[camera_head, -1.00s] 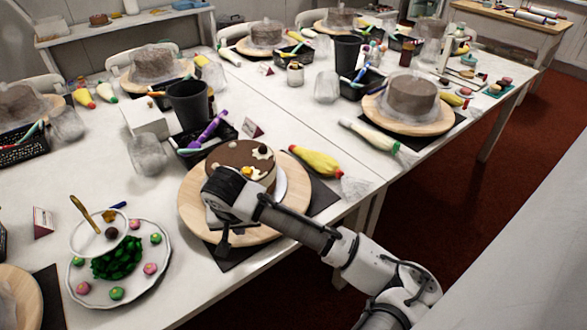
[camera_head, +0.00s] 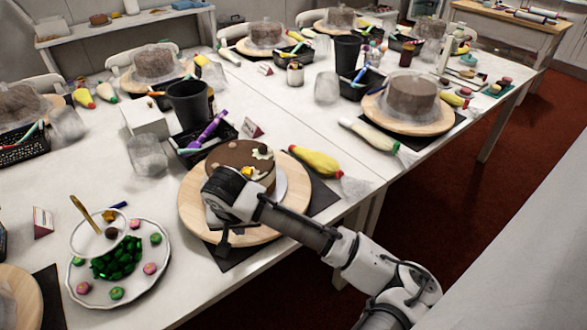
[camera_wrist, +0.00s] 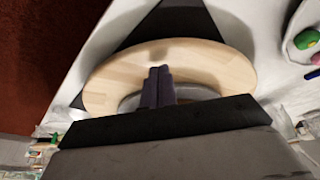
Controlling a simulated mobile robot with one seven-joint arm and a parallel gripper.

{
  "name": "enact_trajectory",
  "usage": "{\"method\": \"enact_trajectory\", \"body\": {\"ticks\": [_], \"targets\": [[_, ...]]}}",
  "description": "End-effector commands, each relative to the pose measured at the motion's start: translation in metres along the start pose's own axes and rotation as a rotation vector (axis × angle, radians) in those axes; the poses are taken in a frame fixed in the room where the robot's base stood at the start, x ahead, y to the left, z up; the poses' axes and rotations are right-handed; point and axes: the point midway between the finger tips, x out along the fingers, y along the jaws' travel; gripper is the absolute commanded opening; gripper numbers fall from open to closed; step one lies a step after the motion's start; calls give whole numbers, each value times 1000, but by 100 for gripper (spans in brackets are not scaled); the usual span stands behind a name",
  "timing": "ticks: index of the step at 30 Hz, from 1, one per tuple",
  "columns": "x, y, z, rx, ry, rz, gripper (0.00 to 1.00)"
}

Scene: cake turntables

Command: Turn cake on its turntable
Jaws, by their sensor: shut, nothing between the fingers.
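The chocolate-brown cake (camera_head: 246,157) with pale and yellow decorations stands on a silver board (camera_head: 281,188) on a round wooden turntable (camera_head: 270,225). The wooden disc also shows in the wrist view (camera_wrist: 215,62). My gripper (camera_head: 224,243) is at the front-left side of the cake, low over the turntable, and my wrist hides part of the cake. In the wrist view my gripper (camera_wrist: 158,72) shows two dark fingers side by side, shut and empty, over the board and the disc. I cannot tell whether they touch either.
A black mat (camera_head: 318,195) lies under the turntable. A white plate with macarons (camera_head: 75,270) stands at left. A yellow piping bag (camera_head: 316,161), a black tool basket (camera_head: 182,148) and a clear cup (camera_head: 147,155) stand behind. Other wrapped cakes fill the far table.

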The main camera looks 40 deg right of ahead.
Motion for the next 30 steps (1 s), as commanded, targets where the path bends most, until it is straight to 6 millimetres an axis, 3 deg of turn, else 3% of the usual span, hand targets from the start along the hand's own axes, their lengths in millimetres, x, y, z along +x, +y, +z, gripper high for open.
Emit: {"method": "enact_trajectory", "body": {"ticks": [14, 24, 30], "targets": [[10, 1, 3, 1, -1, 0, 0], [12, 47, -2, 6, 0, 0, 0], [12, 63, -4, 2, -1, 0, 0]]}}
